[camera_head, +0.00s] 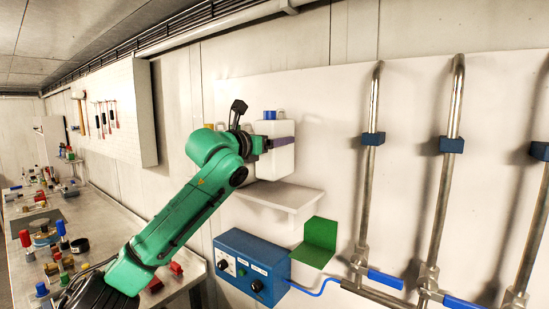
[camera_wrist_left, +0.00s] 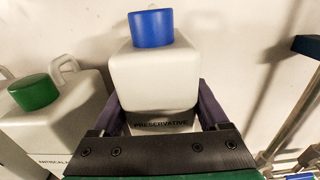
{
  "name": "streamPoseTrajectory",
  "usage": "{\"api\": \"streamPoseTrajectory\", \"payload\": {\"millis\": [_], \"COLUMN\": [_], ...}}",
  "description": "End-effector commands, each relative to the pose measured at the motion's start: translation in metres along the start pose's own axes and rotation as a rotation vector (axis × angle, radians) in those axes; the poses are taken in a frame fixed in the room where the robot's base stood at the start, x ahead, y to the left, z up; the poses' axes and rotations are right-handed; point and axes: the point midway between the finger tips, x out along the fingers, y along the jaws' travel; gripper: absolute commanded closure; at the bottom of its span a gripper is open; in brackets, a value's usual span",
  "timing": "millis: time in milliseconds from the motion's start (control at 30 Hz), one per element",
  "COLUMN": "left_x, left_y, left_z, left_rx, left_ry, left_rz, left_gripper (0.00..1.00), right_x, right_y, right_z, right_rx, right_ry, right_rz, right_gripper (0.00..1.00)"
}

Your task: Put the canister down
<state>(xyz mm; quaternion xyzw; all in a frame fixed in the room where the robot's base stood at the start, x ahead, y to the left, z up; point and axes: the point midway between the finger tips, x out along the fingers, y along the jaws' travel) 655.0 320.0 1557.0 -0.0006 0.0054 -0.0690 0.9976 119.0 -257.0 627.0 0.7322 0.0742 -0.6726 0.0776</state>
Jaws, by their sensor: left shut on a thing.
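A white canister (camera_head: 276,158) with a blue cap hangs or stands at the wall shelf (camera_head: 283,194) in the head view. In the left wrist view the canister (camera_wrist_left: 160,75) has its blue cap towards me and a label reading PRESERVATIVE. My left gripper (camera_head: 281,143) is shut on the canister, with its purple fingers along two sides (camera_wrist_left: 162,108). The canister's bottom is close to the shelf top; I cannot tell whether they touch. My right gripper is in neither view.
A green-capped canister (camera_wrist_left: 48,110) stands left of the held one. Below the shelf are a blue control box (camera_head: 247,267) and a green bracket (camera_head: 317,242). Steel pipes (camera_head: 447,150) with blue valve handles stand at right. A cluttered workbench (camera_head: 115,225) runs along the left.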

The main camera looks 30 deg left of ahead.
Motion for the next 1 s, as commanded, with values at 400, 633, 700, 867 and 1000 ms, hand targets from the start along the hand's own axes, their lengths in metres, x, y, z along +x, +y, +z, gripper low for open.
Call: {"api": "streamPoseTrajectory", "payload": {"millis": [400, 633, 700, 867, 1000], "left_x": [-0.002, -0.001, 0.0, -0.002, -0.017], "left_y": [0.0, 0.0, 0.0, 0.0, 0.002], "left_z": [-0.039, -0.043, -0.043, -0.043, -0.046], "left_rx": [0.002, 0.0, 0.0, 0.001, 0.002], "left_ry": [-0.012, -0.003, -0.003, -0.003, -0.006], "left_rz": [-0.001, -0.001, -0.001, 0.0, 0.001], "left_gripper": [1.0, 0.0, 0.0, 0.0, 0.0], "right_x": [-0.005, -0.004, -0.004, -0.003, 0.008], "right_y": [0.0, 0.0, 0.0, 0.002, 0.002], "right_z": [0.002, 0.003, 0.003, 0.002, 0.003], "right_rx": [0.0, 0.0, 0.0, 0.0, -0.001], "right_ry": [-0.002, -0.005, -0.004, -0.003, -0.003], "right_rz": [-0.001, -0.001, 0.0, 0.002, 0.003], "right_gripper": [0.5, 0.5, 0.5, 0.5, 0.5]}}
